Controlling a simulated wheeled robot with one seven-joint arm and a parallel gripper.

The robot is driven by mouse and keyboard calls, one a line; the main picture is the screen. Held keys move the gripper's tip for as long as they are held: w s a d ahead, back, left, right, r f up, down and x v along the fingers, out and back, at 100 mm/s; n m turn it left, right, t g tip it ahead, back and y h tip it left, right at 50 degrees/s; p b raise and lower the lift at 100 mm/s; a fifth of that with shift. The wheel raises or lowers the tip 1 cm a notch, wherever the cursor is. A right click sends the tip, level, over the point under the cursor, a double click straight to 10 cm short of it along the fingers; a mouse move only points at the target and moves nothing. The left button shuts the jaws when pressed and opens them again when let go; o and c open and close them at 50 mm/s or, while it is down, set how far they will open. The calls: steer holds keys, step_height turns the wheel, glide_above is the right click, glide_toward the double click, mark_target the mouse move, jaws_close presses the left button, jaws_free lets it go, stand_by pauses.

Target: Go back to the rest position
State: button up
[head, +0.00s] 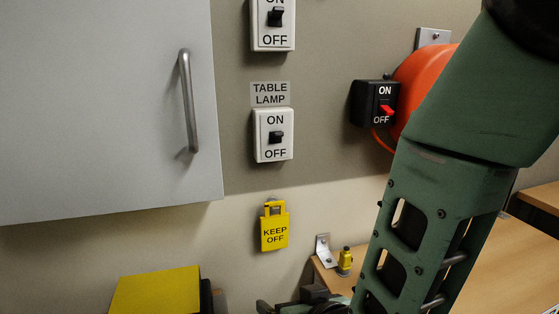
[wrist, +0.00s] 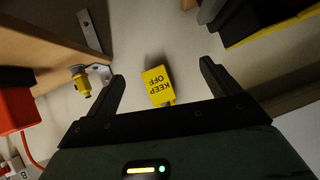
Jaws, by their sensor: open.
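My gripper (wrist: 165,88) is open in the wrist view, its two dark fingers spread with nothing held between them. In the head view my green arm covers the right side, and only a dark part of the gripper end shows at the bottom edge. A yellow tag reading KEEP OFF (head: 275,230) hangs on the wall below the switches. It also shows in the wrist view (wrist: 157,84), upside down, beyond the gap between the fingers. I cannot tell how far it is from the fingertips.
A table lamp switch (head: 273,135) and another switch (head: 272,25) are on the wall. A grey cabinet door (head: 100,100) is at left. A black box with a red switch (head: 375,103) sits by an orange round thing (head: 420,72). A yellow box (head: 155,291) and a wooden surface (head: 333,277) are below.

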steer(key=s+d+r+n+g+h+p, duration=0.4)
steer(key=s+d+r+g, duration=0.6)
steer(key=s, duration=0.5)
step_height(320, 180, up, 3)
steer(key=shift+s+d+f+n+p, duration=0.15)
steer(key=shift+s+d+n+p, duration=0.25)
steer(key=shift+d, duration=0.5)
steer(key=shift+w, duration=0.1)
stand_by(1.2)
